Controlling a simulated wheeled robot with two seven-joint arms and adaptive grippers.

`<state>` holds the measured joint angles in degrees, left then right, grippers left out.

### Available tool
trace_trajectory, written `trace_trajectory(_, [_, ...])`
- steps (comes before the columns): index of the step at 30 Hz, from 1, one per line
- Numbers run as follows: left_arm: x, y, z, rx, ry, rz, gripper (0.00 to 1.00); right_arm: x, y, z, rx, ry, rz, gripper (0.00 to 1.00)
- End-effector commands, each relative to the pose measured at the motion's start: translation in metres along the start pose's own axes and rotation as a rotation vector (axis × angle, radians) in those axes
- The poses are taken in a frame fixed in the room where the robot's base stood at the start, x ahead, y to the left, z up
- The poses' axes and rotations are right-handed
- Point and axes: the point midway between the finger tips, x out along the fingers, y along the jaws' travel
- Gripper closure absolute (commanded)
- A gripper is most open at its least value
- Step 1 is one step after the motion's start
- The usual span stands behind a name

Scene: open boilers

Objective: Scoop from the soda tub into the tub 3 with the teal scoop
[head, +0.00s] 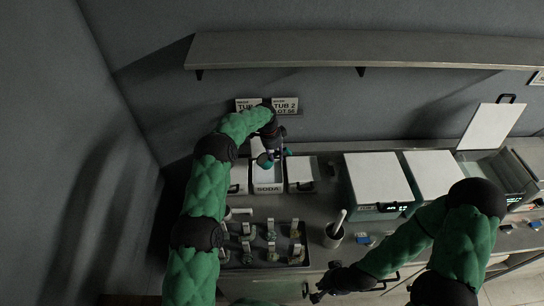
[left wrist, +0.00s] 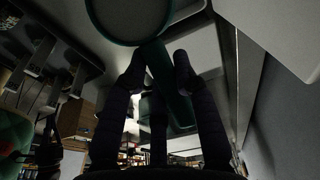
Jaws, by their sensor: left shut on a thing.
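The white soda tub (head: 267,188) stands on the counter below the wall signs, its top open, its front marked SODA. My left gripper (head: 272,147) is above it, shut on the teal scoop (head: 264,161). In the left wrist view the scoop's round bowl (left wrist: 130,18) is at the top and its handle runs down between the fingers (left wrist: 158,78). Whether the bowl holds anything is not clear. My right gripper (head: 313,291) is low at the front, apart from everything on the counter, and looks open and empty. No tub marked 3 is readable.
White-topped tubs stand left (head: 238,178) and right (head: 300,170) of the soda tub. A sign reads TUB 2 (head: 285,105); my arm partly covers another. A dark tray (head: 262,262) of several small tools, a utensil pot (head: 333,238) and lidded boilers (head: 378,178) take up the counter.

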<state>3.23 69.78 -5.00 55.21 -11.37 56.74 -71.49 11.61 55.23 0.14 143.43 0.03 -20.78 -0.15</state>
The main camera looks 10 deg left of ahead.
Motion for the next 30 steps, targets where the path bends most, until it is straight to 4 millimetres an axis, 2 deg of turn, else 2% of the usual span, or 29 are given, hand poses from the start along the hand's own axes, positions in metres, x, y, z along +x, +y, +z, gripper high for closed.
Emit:
trace_trajectory(15, [-0.003, 0.0, -0.036, 0.002, -0.283, -0.005, 1.0, 0.018, 0.006, -0.001, 0.0, 0.0, 0.0, 1.0])
trace_trajectory(30, [-0.008, 0.0, -0.047, 0.0, -0.385, -0.006, 1.0, 0.023, 0.008, -0.001, 0.0, 0.0, 0.0, 1.0])
